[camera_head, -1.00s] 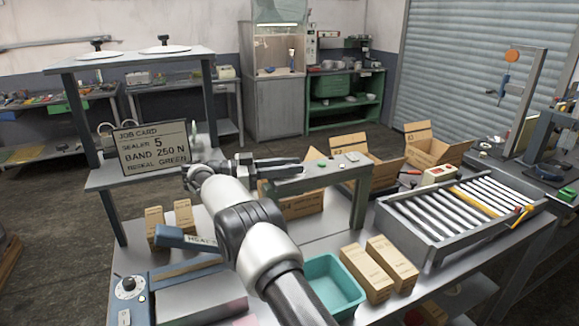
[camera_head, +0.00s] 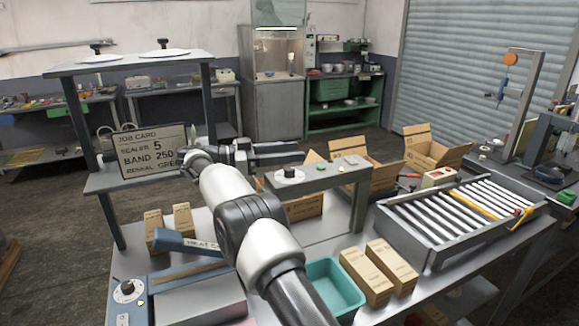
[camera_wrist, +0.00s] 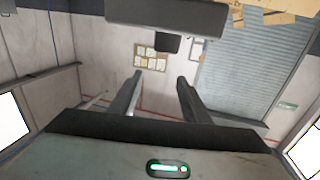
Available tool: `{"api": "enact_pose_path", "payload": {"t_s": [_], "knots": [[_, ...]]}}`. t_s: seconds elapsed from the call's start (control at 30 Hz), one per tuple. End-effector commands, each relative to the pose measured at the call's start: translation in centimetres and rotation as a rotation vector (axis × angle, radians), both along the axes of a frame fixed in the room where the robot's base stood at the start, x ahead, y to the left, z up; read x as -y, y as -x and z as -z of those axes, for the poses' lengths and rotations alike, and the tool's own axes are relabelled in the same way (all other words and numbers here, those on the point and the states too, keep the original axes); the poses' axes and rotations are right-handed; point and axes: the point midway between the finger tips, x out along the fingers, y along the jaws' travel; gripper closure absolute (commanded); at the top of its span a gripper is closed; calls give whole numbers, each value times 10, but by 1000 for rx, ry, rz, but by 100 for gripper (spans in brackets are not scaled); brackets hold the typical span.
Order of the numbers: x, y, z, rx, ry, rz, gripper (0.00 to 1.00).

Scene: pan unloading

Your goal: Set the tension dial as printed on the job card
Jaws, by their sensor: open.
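My gripper (camera_head: 298,153) is open and empty, level, fingers pointing right, just above and behind this dial in the picture. In the wrist view the two fingers (camera_wrist: 157,82) are apart with nothing between them.
Another white dial (camera_head: 127,290) is on the heat sealer (camera_head: 195,295) at front left. A teal bin (camera_head: 334,290) and cartons (camera_head: 378,272) stand in front of the arch. A roller conveyor (camera_head: 455,220) lies right. Green and red buttons are on the arch top.

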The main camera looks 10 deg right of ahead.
Motion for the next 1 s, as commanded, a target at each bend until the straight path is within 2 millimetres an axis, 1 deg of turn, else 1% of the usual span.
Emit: {"api": "enact_pose_path", "payload": {"t_s": [0.03,0.1,0.2,0.3,0.43,0.67,0.77,0.83,0.87,0.97,1.0], "knots": [[0,0,-11,4,-1,1,57],[0,0,-24,4,0,1,57],[0,0,-39,3,1,1,57],[0,0,-47,1,2,1,57],[1,0,-52,0,1,1,57],[0,0,-52,0,2,1,57],[3,-4,-60,15,10,-18,57],[7,-14,-80,52,31,-65,57],[10,-20,-94,77,45,-98,57],[19,-47,-159,184,110,-273,57],[20,-58,-190,228,140,-365,57]]}}
